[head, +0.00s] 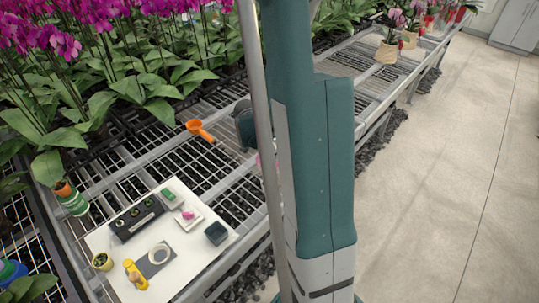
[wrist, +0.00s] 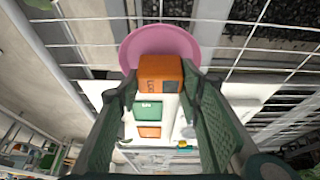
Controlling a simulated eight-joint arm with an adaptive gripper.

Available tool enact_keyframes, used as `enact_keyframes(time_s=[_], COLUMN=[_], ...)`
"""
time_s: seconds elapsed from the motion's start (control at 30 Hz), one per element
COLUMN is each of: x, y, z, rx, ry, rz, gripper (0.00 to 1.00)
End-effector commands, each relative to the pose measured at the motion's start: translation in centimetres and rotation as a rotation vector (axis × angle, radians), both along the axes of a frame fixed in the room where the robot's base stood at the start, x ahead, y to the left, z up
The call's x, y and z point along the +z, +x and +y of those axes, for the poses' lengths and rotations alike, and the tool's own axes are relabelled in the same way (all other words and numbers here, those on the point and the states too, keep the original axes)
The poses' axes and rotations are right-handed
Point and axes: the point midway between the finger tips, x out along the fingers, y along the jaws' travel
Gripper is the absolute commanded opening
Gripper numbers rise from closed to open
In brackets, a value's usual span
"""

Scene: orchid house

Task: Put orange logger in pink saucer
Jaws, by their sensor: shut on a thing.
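The orange logger (wrist: 160,84) is a small box with dark marks on its face. In the wrist view it sits between the green fingers of my gripper (wrist: 162,100), which is shut on it. The pink saucer (wrist: 160,38) shows just beyond the logger, which overlaps its near rim in the picture. I cannot tell whether they touch. In the head view my arm hides the logger; a pink sliver (head: 258,160), probably the saucer, shows at the arm's edge.
An orange scoop (head: 194,126) lies on the wire bench (head: 185,160). A white board (head: 190,262) holds a black tray (head: 137,217), a green box (head: 168,195), a dark cup (head: 216,233) and other small items. Orchids (head: 95,55) crowd the back left.

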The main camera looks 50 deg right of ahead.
Motion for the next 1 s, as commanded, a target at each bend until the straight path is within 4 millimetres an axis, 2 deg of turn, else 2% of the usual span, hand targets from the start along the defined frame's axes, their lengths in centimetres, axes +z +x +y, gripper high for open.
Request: enact_keyframes(time_s=[0.1,0.57,0.6,1.0], x=[-0.58,-0.98,-0.89,-0.77], y=[-0.06,-0.05,-0.04,-0.04], z=[0.03,0.03,0.02,0.01], rx=[0.0,0.0,0.0,0.0], ry=[0.0,0.0,0.0,0.0], rz=[0.0,0.0,0.0,0.0], gripper=[0.23,0.23,0.41,0.42])
